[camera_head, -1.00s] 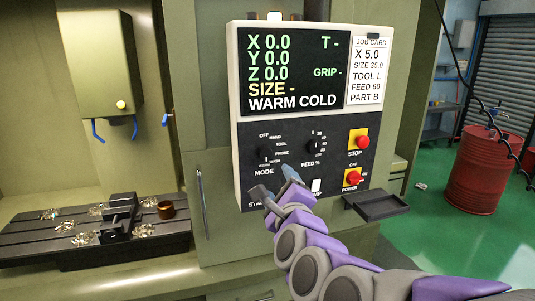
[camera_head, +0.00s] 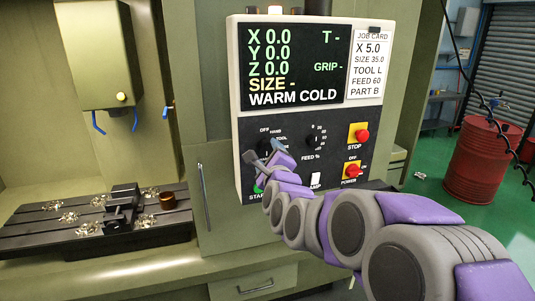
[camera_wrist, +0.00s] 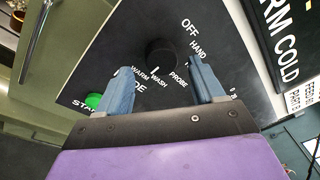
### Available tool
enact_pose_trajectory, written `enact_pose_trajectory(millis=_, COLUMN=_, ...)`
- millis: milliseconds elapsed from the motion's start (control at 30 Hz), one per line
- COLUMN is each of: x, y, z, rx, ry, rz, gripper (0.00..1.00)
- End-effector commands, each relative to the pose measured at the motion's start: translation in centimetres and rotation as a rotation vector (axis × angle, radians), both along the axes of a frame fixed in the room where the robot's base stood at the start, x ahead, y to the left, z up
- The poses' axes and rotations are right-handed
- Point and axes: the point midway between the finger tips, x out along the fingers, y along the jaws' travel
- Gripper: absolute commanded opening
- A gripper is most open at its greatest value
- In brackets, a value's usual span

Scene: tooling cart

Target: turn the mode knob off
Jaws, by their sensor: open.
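The mode knob (camera_wrist: 162,52) is a round black dial on the dark control panel (camera_wrist: 110,50), between my fingers in the wrist view. A short white mark at its lower edge lies near the WASH and WARM labels. OFF is printed up and to the right of the knob, with HAND beside it. My gripper (camera_wrist: 160,68) is open, one blue finger on each side of the knob's lower part; I cannot tell whether they touch it.
The feed knob (camera_head: 312,140) is to the right of the mode dial. The red stop button (camera_head: 361,135) and red power switch (camera_head: 351,170) are farther right. The green start button (camera_wrist: 93,101) is near my left finger. A screen (camera_head: 293,66) is above.

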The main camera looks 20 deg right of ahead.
Motion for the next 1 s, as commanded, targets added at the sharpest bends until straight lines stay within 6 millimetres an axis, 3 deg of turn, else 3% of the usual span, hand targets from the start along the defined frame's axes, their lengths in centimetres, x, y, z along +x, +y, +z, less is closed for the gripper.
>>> enact_pose_trajectory(millis=200, x=1.7, y=-0.2, z=0.0, rx=0.001, ry=-0.002, rz=-0.001, gripper=0.68)
enact_pose_trajectory(millis=567, x=2.0, y=-0.1, z=0.1, rx=0.000, ry=-0.001, rz=0.000, gripper=0.68)
enact_pose_trajectory(millis=1000, x=2.0, y=-0.2, z=0.0, rx=0.000, ry=0.000, rz=0.000, gripper=0.28)
